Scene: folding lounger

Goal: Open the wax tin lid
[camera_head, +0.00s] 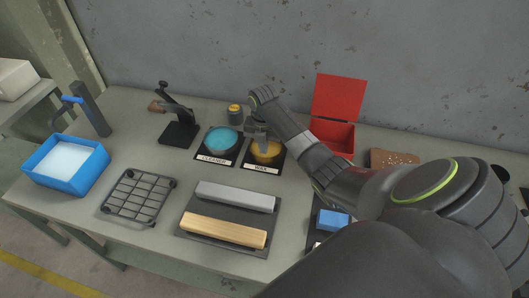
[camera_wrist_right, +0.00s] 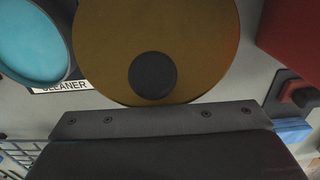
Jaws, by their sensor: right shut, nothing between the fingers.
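The wax tin (camera_head: 268,154) is round with a golden-yellow top and stands on a dark mat labelled WAX, right of the teal cleaner tin (camera_head: 222,140). My right gripper (camera_head: 258,141) is shut and empty, over the wax tin and hiding part of its top. In the right wrist view the golden lid (camera_wrist_right: 150,25) fills the middle, with a dark round knob (camera_wrist_right: 152,75) near its lower edge. The dark gripper body lies below the lid in that view, and I cannot tell whether it touches. The lid appears on the tin. My left gripper is not in view.
An open red box (camera_head: 338,97) stands behind and right of the wax tin. A small yellow-topped jar (camera_head: 235,111) is behind the tins. In front lie a grey bar (camera_head: 235,195) and a wooden bar (camera_head: 224,230). A blue tub (camera_head: 43,164) and black rack (camera_head: 138,196) are left.

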